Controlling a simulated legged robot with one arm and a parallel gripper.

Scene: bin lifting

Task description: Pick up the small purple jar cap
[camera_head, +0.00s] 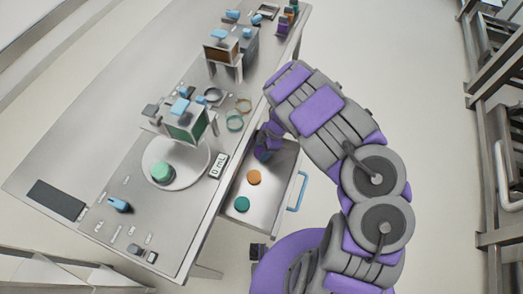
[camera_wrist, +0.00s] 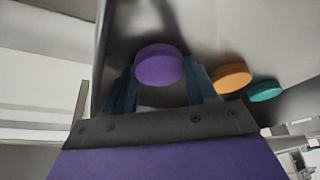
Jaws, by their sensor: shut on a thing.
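The small purple jar cap (camera_wrist: 158,66) is between the two fingers of my gripper (camera_wrist: 162,88) in the wrist view, with a finger against each side. My gripper (camera_head: 264,152) is shut on the cap, at the back of the open drawer in the head view. There the cap is hidden by my gripper and arm. The cap is over the drawer's metal floor; I cannot tell whether it touches the floor.
The open drawer (camera_head: 268,205) also holds an orange cap (camera_head: 254,177) and a teal cap (camera_head: 242,204). Its blue handle (camera_head: 298,191) is at the right. The workbench (camera_head: 100,165) carries a machine with a round plate and a green cap (camera_head: 162,171).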

